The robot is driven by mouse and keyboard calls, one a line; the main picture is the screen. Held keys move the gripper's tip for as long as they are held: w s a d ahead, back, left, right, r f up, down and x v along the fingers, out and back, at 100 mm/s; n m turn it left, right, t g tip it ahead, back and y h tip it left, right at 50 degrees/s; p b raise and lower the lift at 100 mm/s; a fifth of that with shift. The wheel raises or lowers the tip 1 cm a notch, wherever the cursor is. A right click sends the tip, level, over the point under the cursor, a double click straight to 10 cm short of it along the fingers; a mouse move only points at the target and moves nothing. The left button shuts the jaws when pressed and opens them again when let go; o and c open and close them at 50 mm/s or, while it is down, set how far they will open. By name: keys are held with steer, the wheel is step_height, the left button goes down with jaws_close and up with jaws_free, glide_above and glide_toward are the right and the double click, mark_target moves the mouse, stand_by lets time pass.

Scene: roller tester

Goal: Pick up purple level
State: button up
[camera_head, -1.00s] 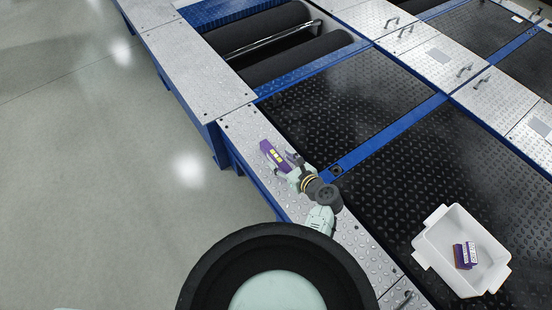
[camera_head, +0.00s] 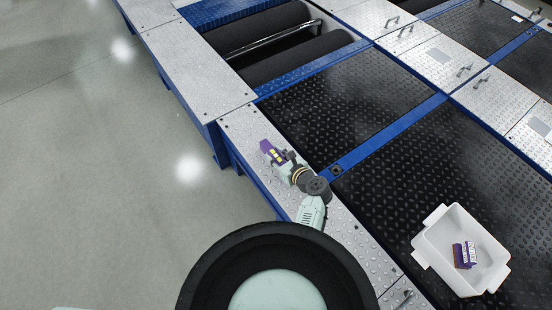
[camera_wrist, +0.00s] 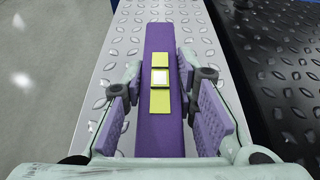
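The purple level (camera_head: 270,149) lies on the silver diamond-plate edge of the tester in the head view. In the wrist view the level (camera_wrist: 160,40) runs lengthwise away from me, a long purple bar with a white square between yellow patches on top. My gripper (camera_wrist: 158,75) is over its near part, with one finger on each side. The fingers look open, with a narrow gap visible at the left side; the right fingertip is very close to the level. In the head view my gripper (camera_head: 280,162) covers the level's near end.
A white bin (camera_head: 440,262) with purple boxes (camera_head: 464,255) inside stands on the black plate at lower right. Dark rollers (camera_head: 265,35) lie at the top. The silver plate (camera_head: 240,125) has a blue-sided edge that drops to the grey floor on the left.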

jaws_close()
